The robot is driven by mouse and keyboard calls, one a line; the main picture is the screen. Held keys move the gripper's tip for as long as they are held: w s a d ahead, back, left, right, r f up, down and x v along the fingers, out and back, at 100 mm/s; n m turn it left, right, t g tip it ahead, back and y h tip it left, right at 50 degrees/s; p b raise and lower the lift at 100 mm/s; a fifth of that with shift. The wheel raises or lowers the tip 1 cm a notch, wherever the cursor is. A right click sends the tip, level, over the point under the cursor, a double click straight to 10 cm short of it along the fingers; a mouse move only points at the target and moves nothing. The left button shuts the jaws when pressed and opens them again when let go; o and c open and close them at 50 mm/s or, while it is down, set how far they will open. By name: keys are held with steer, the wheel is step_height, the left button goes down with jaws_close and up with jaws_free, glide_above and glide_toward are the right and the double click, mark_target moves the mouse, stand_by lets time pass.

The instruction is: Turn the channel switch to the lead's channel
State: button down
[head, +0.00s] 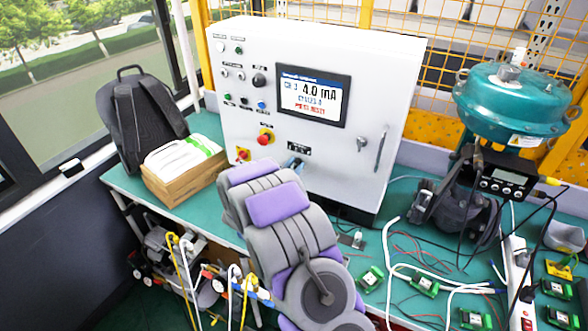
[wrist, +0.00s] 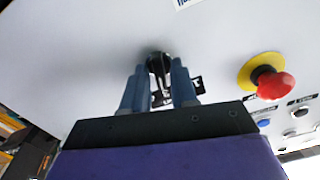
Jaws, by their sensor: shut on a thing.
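The channel switch appears to be the black knob (wrist: 158,62) on the white cabinet's front, in the wrist view. My gripper (wrist: 160,85) has its two blue fingers on either side of the knob and is shut on it. A small black and white label lies just behind the fingers. In the head view my gripper (head: 294,164) reaches the lower front of the cabinet (head: 340,55), and my arm hides part of that area. The cabinet's screen (head: 313,95) reads 4.0 mA beside a channel number too small to be sure of. Which channel the lead is on cannot be told.
A red emergency button (wrist: 273,84) on a yellow ring sits right of the gripper in the wrist view. A teal valve actuator (head: 510,100) stands at the right on the green bench. Loose wires and green terminal modules (head: 425,283) lie in front. A box (head: 182,175) and backpack (head: 140,120) are left.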

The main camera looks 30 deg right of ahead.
stand_by(0.3)
steer(key=c, duration=1.2)
jaws_free()
steer(key=shift+w, duration=0.1)
steer(key=shift+a, duration=0.1)
steer(key=p+v, duration=0.2)
steer(key=v, duration=1.5)
steer(key=shift+a+f+p, duration=0.1)
steer(key=shift+a+p, duration=0.1)
steer(key=shift+p, duration=0.2)
